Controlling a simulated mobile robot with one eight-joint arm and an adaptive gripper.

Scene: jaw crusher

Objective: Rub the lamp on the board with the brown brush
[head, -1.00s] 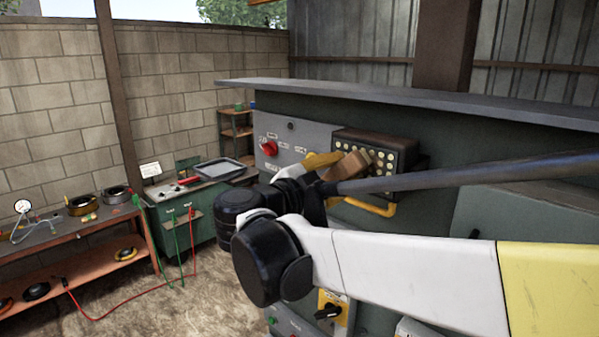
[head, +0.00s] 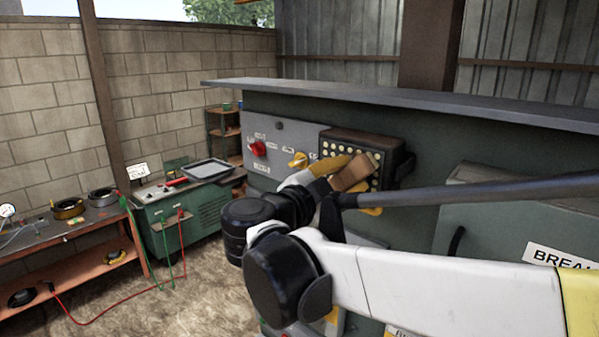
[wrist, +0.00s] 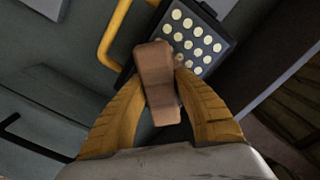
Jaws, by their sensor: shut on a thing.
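The lamp (head: 396,160) is a dark box with rows of round pale lights and a yellow handle, mounted on the grey-green board (head: 285,140). It also shows in the wrist view (wrist: 205,42), upper right of centre. The brown brush (head: 356,172) is a small block in front of the lamp's face and covers part of its lights. My gripper (head: 338,172) is shut on the brush, its yellow fingers on either side of it in the wrist view (wrist: 158,88). The brush's far end overlaps the lights there; I cannot tell whether it touches them.
A red knob (head: 257,148) and a yellow knob (head: 299,160) sit left of the lamp. A grey breaker box (head: 500,215) juts out on the right. A green cabinet with a tray (head: 207,169) and an orange workbench (head: 90,262) stand at the left.

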